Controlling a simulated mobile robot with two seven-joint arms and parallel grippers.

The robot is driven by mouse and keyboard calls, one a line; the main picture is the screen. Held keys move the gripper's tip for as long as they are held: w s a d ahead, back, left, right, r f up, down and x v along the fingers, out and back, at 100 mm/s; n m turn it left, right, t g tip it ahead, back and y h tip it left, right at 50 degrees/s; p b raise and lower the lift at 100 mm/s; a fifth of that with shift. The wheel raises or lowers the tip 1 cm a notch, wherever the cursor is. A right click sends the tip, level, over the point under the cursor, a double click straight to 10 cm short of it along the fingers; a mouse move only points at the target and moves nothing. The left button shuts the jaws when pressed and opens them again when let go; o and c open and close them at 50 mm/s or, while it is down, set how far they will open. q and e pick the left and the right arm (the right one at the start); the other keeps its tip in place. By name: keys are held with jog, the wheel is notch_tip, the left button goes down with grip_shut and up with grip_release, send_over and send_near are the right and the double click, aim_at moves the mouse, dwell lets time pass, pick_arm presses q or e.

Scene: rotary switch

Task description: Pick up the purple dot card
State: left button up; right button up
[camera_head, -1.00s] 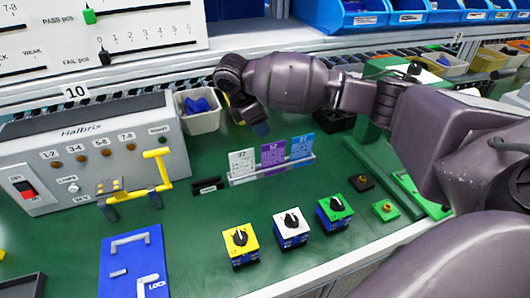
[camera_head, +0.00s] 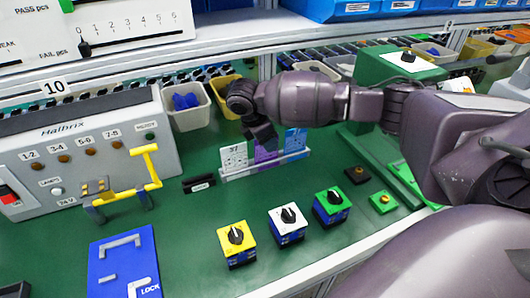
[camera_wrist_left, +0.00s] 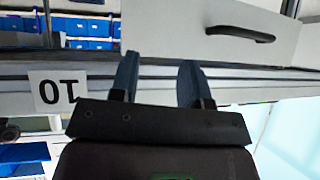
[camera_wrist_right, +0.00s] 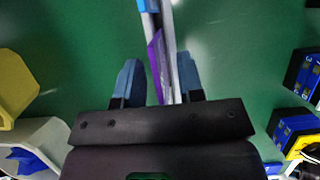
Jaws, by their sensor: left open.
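The purple dot card (camera_head: 265,154) stands in a clear rack (camera_head: 237,174) between a white card (camera_head: 234,157) and a blue card (camera_head: 296,140). My right gripper (camera_head: 262,138) is above the rack and hides the top of the purple card. In the right wrist view the purple card (camera_wrist_right: 157,64) shows edge-on between the spread fingers of my right gripper (camera_wrist_right: 157,82), which is open. Whether a finger touches it I cannot tell. My left gripper (camera_wrist_left: 158,75) shows only in its wrist view, open and empty, before a white drawer-like panel.
Yellow, white and green rotary switches (camera_head: 235,243) stand in front of the rack. The grey Halbrix box (camera_head: 75,145) with a yellow handle is at left. Bins (camera_head: 188,110) line the back, and a green block (camera_head: 398,66) stands at right.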

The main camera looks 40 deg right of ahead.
jog(key=shift+d+f, duration=0.2)
jog(key=shift+f, duration=0.4)
jog(key=shift+r, duration=0.1)
grip_shut()
